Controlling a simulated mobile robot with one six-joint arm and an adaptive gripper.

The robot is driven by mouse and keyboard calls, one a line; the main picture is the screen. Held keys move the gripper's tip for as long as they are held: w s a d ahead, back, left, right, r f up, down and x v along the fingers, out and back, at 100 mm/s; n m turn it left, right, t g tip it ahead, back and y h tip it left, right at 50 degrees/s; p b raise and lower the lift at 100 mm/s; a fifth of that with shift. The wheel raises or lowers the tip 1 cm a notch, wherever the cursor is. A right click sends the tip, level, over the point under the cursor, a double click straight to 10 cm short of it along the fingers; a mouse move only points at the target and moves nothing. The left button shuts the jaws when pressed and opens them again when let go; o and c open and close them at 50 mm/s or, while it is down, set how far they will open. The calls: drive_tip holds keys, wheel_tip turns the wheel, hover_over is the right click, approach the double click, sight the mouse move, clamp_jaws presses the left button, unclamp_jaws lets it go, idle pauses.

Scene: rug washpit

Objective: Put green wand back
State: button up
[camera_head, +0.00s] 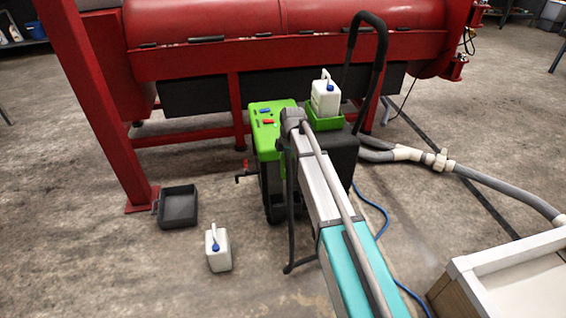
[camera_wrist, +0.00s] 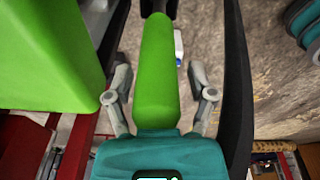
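The green wand part (camera_wrist: 156,75), a smooth rounded green length with a dark end at the top, runs down the middle of the wrist view. My gripper (camera_wrist: 158,80) has one grey finger on each side of it, with visible gaps on both sides, so it looks open around or above the wand. The wand's lower end is hidden at my teal palm. In the head view my arm covers the gripper, and I cannot make out the wand there. The green and black machine (camera_head: 266,122) stands behind my arm; a large green surface fills the wrist view's left (camera_wrist: 45,55).
A black curved handle (camera_head: 377,60) rises at the machine's right, near a white jug (camera_head: 325,96) in a green tray (camera_head: 322,122). Another white jug (camera_head: 218,249) and a dark bin (camera_head: 178,206) are on the floor. A red frame (camera_head: 105,110) stands behind; a blue hose (camera_head: 383,212) trails right.

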drive_tip(key=shift+r, duration=0.1)
idle(0.4)
drive_tip(key=r+p, duration=0.4)
drive_tip(key=d+r+p, duration=0.1)
drive_tip(key=r+p, duration=0.7)
drive_tip(key=shift+w+d, duration=0.2)
drive_tip(key=shift+d, duration=0.1)
idle(0.3)
idle(0.8)
drive_tip(key=s+d+m, duration=1)
drive_tip(key=s+m, duration=0.1)
drive_tip(key=s, duration=0.2)
drive_tip(key=s+d+m+h, duration=0.1)
drive_tip(key=s+d+m, duration=1)
drive_tip(key=s, duration=0.2)
drive_tip(key=shift+m+h, duration=0.3)
drive_tip(key=shift+f, duration=0.1)
drive_tip(key=shift+c, duration=0.2)
idle(0.6)
